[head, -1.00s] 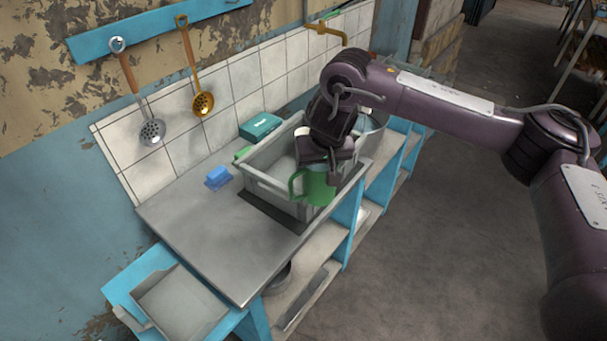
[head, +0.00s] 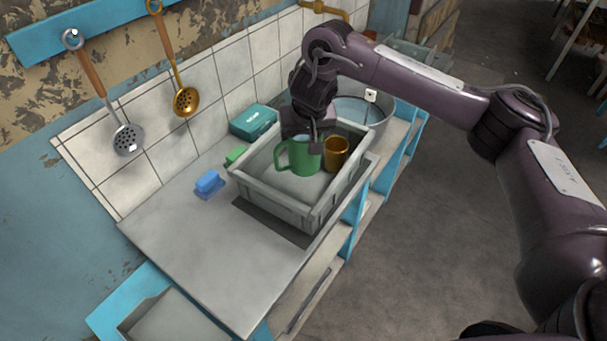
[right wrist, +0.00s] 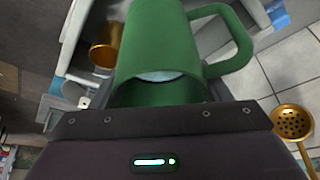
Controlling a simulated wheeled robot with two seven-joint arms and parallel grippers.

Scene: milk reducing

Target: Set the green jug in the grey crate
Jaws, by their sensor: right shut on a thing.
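The green jug (head: 304,158) is upright at the grey crate, within its rim in the head view. My right gripper (head: 308,136) is above it, shut on its upper part. In the right wrist view the jug (right wrist: 165,45) fills the middle, its handle to the right. The grey crate (head: 283,208) stands on the metal counter. I cannot tell whether the jug touches the crate floor. My left gripper is out of view.
An orange-brown cup (head: 336,152) is in the crate, right of the jug. A blue sponge (head: 208,184), a green block (head: 235,155) and a teal box (head: 253,122) lie left of the crate. A round metal basin (head: 378,108) is behind it. The front counter (head: 215,250) is clear.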

